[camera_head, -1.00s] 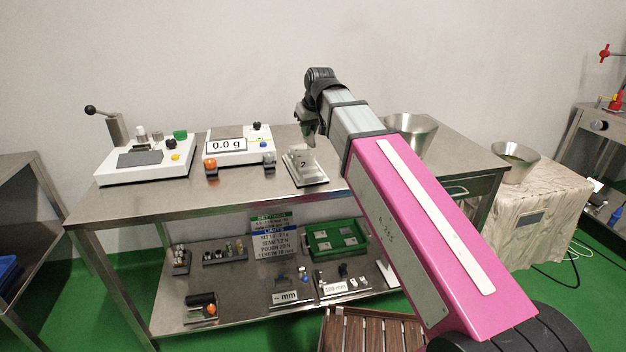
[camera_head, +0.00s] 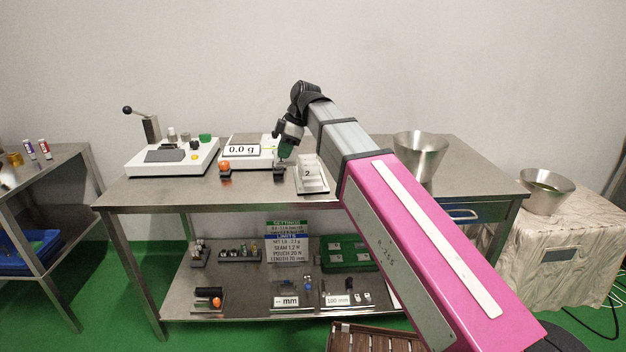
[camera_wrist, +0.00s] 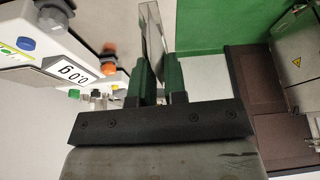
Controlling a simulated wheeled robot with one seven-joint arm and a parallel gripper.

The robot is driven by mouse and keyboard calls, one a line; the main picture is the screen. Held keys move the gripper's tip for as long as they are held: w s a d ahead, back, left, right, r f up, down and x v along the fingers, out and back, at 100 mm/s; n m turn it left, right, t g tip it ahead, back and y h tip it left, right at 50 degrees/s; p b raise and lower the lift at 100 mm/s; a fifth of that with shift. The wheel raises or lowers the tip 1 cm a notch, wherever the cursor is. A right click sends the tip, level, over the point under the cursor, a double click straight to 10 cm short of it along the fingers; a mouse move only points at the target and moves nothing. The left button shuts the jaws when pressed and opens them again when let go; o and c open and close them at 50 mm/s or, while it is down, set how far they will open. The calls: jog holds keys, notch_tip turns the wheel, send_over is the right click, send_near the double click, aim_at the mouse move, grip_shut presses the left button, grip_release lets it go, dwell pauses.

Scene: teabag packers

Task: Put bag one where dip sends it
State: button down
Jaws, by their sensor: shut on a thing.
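My gripper (camera_head: 285,153) hangs just above the bench, at the right front of the white scale (camera_head: 262,152). In the wrist view, my gripper's green fingers (camera_wrist: 158,66) are closed on a thin, flat, greyish piece (camera_wrist: 154,30), seen nearly edge-on. It looks like a bag, but I cannot read any number on it. The scale's display reads 0.0 g; it also shows in the wrist view (camera_wrist: 72,70). A pale stand marked 2 (camera_head: 310,174) is just right of my gripper. A green tray (camera_head: 346,263) with several flat pieces lies on the lower shelf.
A white lever machine (camera_head: 172,156) stands at the bench's left. A steel funnel-shaped bowl (camera_head: 420,152) is at the right; another bowl (camera_head: 546,192) rests on a draped crate (camera_head: 566,235). The bench front (camera_head: 240,194) is clear.

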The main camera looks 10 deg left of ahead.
jog(key=w+d+f, duration=0.4)
jog(key=d, duration=0.1)
jog(key=w+d+f, duration=0.1)
jog(key=w+d, duration=0.1)
jog(key=shift+d+f, duration=0.15)
jog(key=shift+f, duration=0.25)
jog(key=shift+w+f, duration=0.1)
jog(key=shift+f, duration=1.95)
jog(key=c, duration=1.6)
grip_release()
jog(key=shift+f, duration=0.15)
jog(key=o, duration=0.4)
jog(key=shift+o, duration=0.2)
jog(key=v, duration=1.2)
